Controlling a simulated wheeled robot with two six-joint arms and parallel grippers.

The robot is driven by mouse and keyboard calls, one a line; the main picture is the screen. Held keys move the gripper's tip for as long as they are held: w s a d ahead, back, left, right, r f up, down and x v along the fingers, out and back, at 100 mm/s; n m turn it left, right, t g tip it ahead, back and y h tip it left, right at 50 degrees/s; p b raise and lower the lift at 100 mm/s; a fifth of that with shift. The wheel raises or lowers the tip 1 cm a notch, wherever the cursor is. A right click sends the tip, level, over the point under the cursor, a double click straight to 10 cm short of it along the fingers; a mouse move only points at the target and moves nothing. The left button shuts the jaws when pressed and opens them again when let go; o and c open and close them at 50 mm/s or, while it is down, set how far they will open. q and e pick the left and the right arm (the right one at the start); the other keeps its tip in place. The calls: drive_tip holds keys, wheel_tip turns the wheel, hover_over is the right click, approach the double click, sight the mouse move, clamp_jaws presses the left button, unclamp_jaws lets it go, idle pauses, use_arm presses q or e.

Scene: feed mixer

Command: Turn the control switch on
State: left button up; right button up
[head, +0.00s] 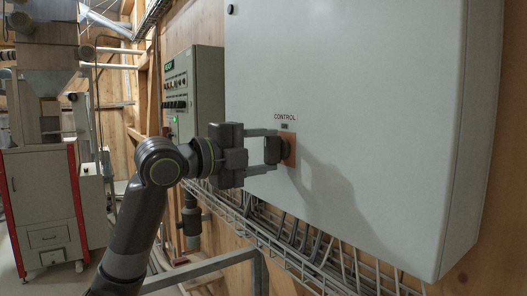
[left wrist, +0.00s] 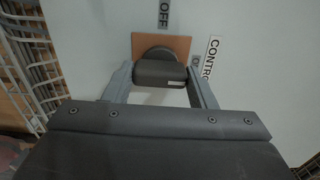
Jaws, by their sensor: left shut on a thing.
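The control switch is a dark knob (head: 285,148) on an orange-brown plate (head: 291,150) on the front of the grey cabinet (head: 365,100). A CONTROL label (head: 285,117) sits above it, with a smaller label (head: 284,127) under that. In the left wrist view the knob (left wrist: 160,73) stands before its plate (left wrist: 178,44), near an OFF label (left wrist: 164,14) and the CONTROL label (left wrist: 210,58). My left gripper (head: 272,149) is shut on the knob, one finger on each side. My right gripper is not in view.
A smaller control panel (head: 178,95) with several buttons hangs on the wooden wall to the left. A wire cable tray (head: 285,255) runs below the cabinet. A grey and red machine (head: 40,200) stands at the far left.

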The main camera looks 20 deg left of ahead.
use_arm(q)
drive_tip(key=o, duration=1)
drive_tip(key=shift+s, duration=0.1)
drive_tip(key=shift+s+a+f+b, duration=0.1)
drive_tip(key=shift+s+a+b, duration=0.3)
drive_tip(key=shift+s+a, duration=0.05)
drive_tip(key=shift+b+v, duration=4)
drive_tip(key=shift+v, duration=4)
